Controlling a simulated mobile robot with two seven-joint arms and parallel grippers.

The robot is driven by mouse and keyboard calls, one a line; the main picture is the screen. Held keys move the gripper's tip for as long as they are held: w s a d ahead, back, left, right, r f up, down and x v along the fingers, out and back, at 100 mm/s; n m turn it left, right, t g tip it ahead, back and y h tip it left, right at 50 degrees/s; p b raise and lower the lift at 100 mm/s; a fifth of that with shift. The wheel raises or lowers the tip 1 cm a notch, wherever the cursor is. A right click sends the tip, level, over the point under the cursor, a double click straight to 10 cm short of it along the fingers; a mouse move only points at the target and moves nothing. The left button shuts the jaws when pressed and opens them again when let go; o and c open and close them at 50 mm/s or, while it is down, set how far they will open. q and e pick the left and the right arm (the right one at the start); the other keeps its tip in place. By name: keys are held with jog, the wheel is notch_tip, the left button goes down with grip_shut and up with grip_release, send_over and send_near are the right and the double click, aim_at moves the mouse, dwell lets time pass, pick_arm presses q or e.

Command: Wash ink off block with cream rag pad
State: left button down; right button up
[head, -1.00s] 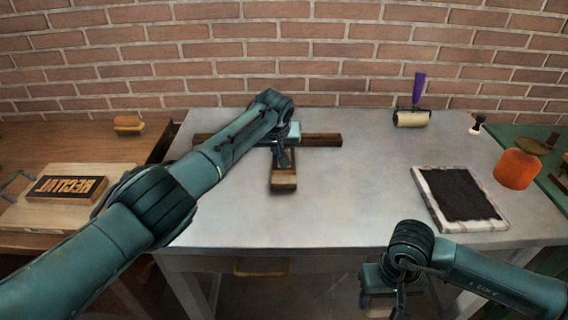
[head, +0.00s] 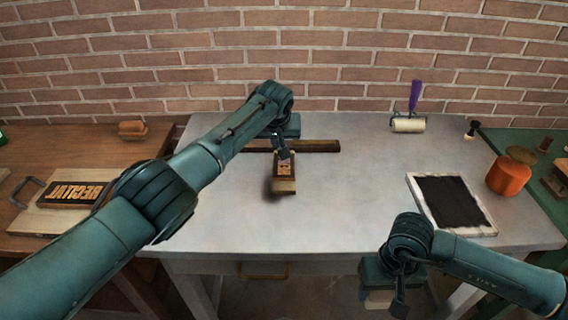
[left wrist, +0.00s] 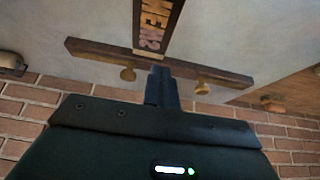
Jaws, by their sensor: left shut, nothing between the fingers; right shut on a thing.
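The lettered block (head: 284,186) lies on the grey table, its raised letters partly showing behind my left gripper. In the left wrist view the block (left wrist: 158,25) is dark with pale pinkish letters, its end close to my fingertips. My left gripper (head: 284,152) is shut and empty over the far end of the block; whether it touches cannot be told. My right gripper (head: 399,296) hangs at the front of the table, shut on a small pale thing (head: 379,300) that looks like the cream rag pad, mostly hidden by the gripper.
A dark wooden bar (head: 318,146) lies behind the block; the wrist view shows two knobs on it. A roller (head: 408,125), a white-framed black ink slab (head: 449,203) and an orange pot (head: 508,177) are at right. Another lettered block (head: 72,194) lies on a board at left.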

pick_arm(q)
jog(key=shift+r, duration=0.3)
pick_arm(e)
jog(key=shift+r, duration=0.3)
